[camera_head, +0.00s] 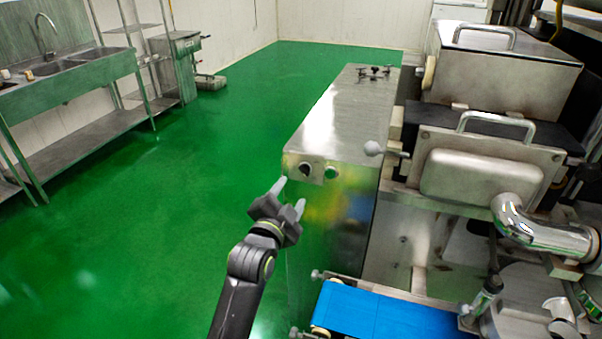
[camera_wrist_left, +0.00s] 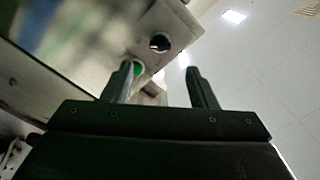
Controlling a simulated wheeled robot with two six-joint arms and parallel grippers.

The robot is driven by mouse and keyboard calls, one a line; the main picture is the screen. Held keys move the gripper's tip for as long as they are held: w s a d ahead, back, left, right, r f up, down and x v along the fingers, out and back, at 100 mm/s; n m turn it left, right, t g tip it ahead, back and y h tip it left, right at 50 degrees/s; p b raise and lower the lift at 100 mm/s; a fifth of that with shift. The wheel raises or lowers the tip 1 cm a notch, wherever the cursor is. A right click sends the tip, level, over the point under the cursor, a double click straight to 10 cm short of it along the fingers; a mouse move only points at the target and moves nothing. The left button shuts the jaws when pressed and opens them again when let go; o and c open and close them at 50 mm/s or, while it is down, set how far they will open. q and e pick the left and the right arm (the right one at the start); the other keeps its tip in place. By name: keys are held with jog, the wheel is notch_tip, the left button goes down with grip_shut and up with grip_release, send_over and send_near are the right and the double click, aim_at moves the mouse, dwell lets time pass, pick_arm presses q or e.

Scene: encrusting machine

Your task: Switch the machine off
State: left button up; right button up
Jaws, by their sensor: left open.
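The steel cabinet (camera_head: 335,125) of the machine carries a small control plate at the top of its front face. On it are a dark rotary knob (camera_head: 305,170) and, to its right, a green button (camera_head: 330,172). My left gripper (camera_head: 290,193) is open and empty, just in front of and slightly below the knob. In the left wrist view the dark knob (camera_wrist_left: 159,43) shows beyond the fingertips, above the gap between them. The green button (camera_wrist_left: 137,68) is partly covered by the left finger there. Contact cannot be told. My right gripper is out of sight.
A blue conveyor belt (camera_head: 385,315) juts out low at the right of my left arm. A steel pipe (camera_head: 545,232) and hoppers stand to the right. A ball-ended lever (camera_head: 373,148) sticks out beside the cabinet. Green floor (camera_head: 190,200) to the left is clear.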

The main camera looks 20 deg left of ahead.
aim_at(303, 172)
pick_arm(q)
jog(key=w+p, duration=0.1)
jog(key=w, duration=0.7)
jog(key=shift+d, duration=0.1)
jog(key=c, duration=1)
